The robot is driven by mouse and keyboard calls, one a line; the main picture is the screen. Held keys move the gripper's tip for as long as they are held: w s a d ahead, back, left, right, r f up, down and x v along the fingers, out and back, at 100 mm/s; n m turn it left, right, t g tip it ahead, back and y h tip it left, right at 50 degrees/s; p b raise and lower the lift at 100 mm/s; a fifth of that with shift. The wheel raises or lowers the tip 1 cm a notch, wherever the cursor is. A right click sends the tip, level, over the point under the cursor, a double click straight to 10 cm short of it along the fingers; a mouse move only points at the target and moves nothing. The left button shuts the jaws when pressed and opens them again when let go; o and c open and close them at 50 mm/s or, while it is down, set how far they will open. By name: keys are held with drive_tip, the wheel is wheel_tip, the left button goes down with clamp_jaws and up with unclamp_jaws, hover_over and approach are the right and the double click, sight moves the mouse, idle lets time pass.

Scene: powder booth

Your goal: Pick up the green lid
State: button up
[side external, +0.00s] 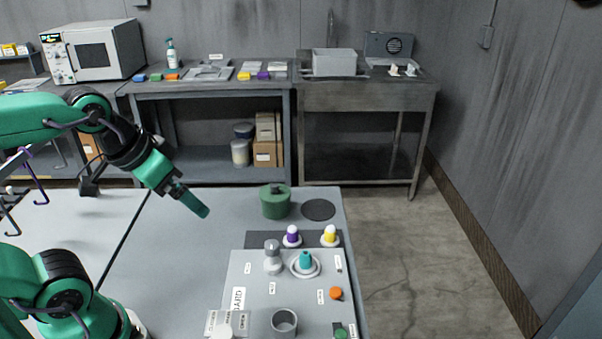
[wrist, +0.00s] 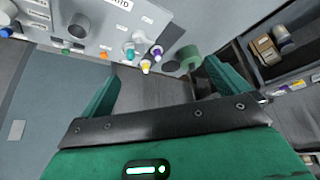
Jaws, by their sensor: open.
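A green pot (side external: 275,207) with a green lid (side external: 276,188) on top stands on the grey table at its far side. The lid has a small knob. The pot also shows in the wrist view (wrist: 188,57), above the space between my fingers near the right one; there I cannot separate lid from pot. My gripper (side external: 203,211) is open and empty, left of the pot and apart from it, tilted down to the right. In the wrist view, my gripper (wrist: 163,70) has its two green fingers wide apart.
A dark round disc (side external: 318,209) lies right of the pot. In front are purple (side external: 292,231) and yellow (side external: 330,233) topped pieces and a pale board (side external: 245,285) with several small parts. The table left of the pot is clear.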

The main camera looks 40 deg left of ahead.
drive_tip(key=m+g, duration=0.5)
drive_tip(key=m, duration=0.2)
hover_over(274, 185)
wheel_tip(274, 185, down, 10)
drive_tip(key=shift+s+f, duration=0.1)
drive_tip(key=shift+f, duration=0.15)
drive_tip(key=shift+w+a+f+g, duration=0.2)
drive_tip(key=shift+f+g, duration=0.1)
drive_tip(key=shift+f, duration=0.1)
drive_tip(key=shift+d+f, duration=0.1)
drive_tip(key=shift+f, duration=1.2)
